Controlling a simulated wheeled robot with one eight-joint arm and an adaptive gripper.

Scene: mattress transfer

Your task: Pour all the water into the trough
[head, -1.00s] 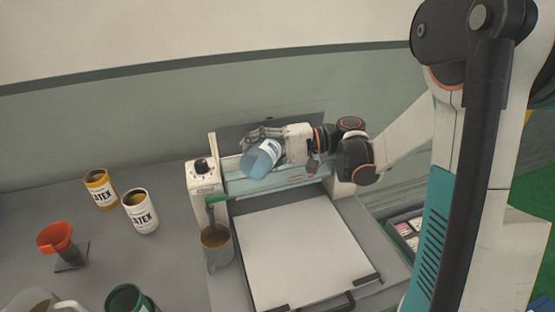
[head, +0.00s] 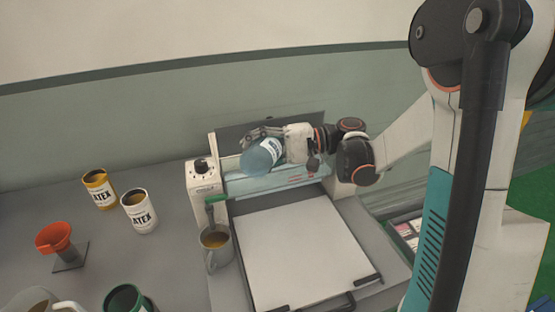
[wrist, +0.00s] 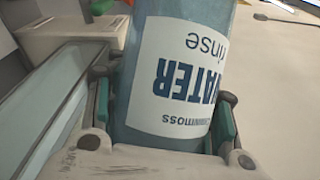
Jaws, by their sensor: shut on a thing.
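A blue bottle (head: 262,158) is tilted in my gripper (head: 266,141), its open end toward the lower left. In the wrist view the bottle (wrist: 180,75) fills the middle, with a white label reading "WATER" and "rinse" upside down. My gripper (wrist: 165,125) is shut on it, with a finger on each side. The trough (head: 285,184) is the long pale channel across the back of the machine, and the bottle is above its left part. It shows at the left in the wrist view (wrist: 50,100). I cannot make out the water level or a stream.
A white flat bed (head: 295,250) lies in front of the trough. A control box with a knob (head: 203,175) stands at its left end. A cup (head: 216,247) with a green-handled tool is beside the bed.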

